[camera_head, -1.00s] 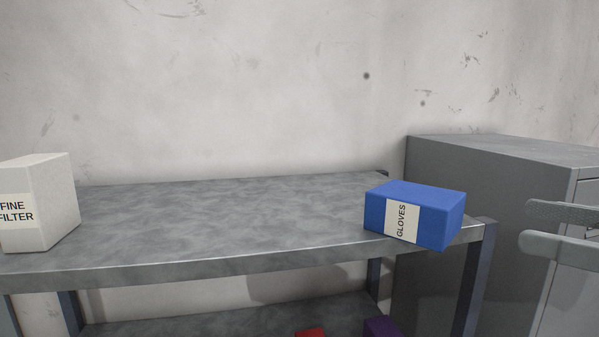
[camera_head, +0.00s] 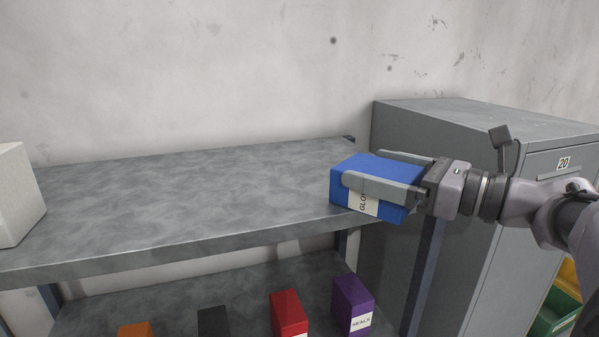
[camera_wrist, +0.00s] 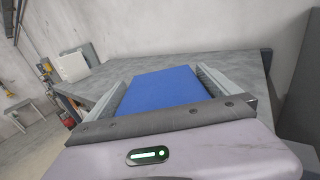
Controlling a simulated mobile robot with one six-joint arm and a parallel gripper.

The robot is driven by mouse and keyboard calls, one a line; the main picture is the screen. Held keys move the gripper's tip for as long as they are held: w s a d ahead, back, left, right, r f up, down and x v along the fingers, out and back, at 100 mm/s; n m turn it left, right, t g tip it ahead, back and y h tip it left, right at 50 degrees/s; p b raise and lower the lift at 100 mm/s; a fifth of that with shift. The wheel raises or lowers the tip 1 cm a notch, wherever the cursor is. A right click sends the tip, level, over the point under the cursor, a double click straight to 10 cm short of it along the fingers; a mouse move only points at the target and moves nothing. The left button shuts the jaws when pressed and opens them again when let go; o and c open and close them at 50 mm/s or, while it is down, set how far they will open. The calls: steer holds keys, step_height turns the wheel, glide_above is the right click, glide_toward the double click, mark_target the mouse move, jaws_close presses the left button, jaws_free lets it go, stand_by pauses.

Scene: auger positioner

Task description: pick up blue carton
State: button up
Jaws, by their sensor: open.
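The blue carton (camera_head: 372,170), with a white label partly reading GLOVES, sits at the right end of the grey shelf top (camera_head: 180,200). My gripper (camera_head: 368,172) has come in from the right with one finger along the carton's near side and one along its far side. In the wrist view the carton (camera_wrist: 165,88) lies between the two fingers (camera_wrist: 163,80). The jaws are open. I cannot tell whether either finger touches the carton. The near finger hides part of the label.
A white carton (camera_head: 18,195) stands at the shelf's left end. Orange, black, red (camera_head: 289,312) and purple (camera_head: 352,305) boxes stand on the lower shelf. A grey cabinet (camera_head: 470,130) is right of the shelf, behind my arm. The middle of the shelf top is clear.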

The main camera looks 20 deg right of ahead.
steer(key=shift+c, duration=1.1)
steer(key=c, duration=1.3)
